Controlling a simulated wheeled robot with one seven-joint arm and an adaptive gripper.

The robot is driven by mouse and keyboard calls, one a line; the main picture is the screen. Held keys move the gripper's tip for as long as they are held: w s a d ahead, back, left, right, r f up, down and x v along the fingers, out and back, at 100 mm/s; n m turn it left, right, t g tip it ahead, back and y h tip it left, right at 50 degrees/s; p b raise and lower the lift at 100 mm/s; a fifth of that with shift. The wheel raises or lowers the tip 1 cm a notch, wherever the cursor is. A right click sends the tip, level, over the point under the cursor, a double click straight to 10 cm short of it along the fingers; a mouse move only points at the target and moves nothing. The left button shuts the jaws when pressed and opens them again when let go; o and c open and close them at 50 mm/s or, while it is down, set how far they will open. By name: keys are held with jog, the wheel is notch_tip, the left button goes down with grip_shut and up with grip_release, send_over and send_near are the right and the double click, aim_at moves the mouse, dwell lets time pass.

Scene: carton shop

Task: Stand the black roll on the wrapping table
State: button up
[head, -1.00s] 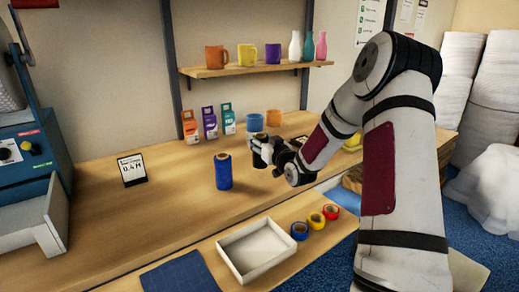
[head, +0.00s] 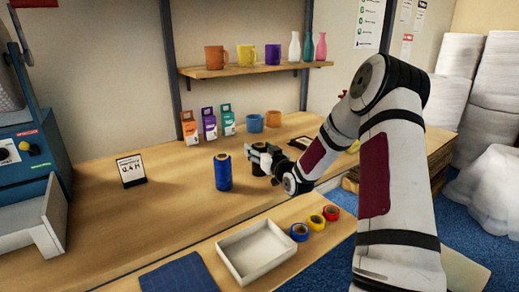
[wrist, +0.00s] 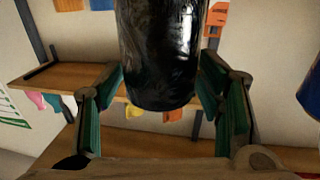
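The black roll (head: 261,165) is upright at the wrapping table (head: 150,212), just right of the standing blue roll (head: 223,172). My gripper (head: 262,157) reaches it from the right, with its fingers around it. In the wrist view the black roll (wrist: 160,50) fills the space between the green-padded fingers, which appear to touch both its sides. Its base is partly hidden by my gripper in the head view, so I cannot tell whether it touches the tabletop. The blue roll also shows at the right edge of the wrist view (wrist: 311,95).
Three small boxes (head: 209,124) and two cups (head: 255,123) stand at the back. A price sign (head: 131,170) stands left. A white tray (head: 232,267) and several tape rolls (head: 316,222) lie on the lower front surface. The table between sign and blue roll is clear.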

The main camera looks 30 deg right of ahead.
jog(key=shift+r, duration=0.1)
jog(key=shift+s+r, duration=0.1)
jog(key=shift+s, duration=0.1)
jog(key=s+a, duration=0.2)
jog(key=s, duration=1)
jog(key=s+a+r+n+g, duration=0.1)
jog(key=s+a+r+g, duration=0.15)
jog(key=a+g, duration=0.2)
jog(key=s+a+r+n+g, duration=0.1)
jog(key=s+a+r+g, duration=0.1)
jog(key=s+a+g, duration=0.3)
jog(key=s+a+r+g, duration=0.1)
jog(key=s+a+g, duration=0.1)
jog(key=s+a, duration=0.3)
jog(key=s+a+r+g+y, duration=0.1)
jog(key=s+a, duration=0.4)
jog(key=s, duration=0.9)
jog(key=s+a+r+g+y, duration=0.1)
jog(key=s+a+g, duration=0.2)
jog(key=s+a, duration=0.3)
jog(key=s+p, duration=0.1)
jog(key=s, duration=0.3)
jog(key=shift+s+r+m, duration=0.15)
jog(key=shift+r+m, duration=0.15)
jog(key=shift+r, duration=0.1)
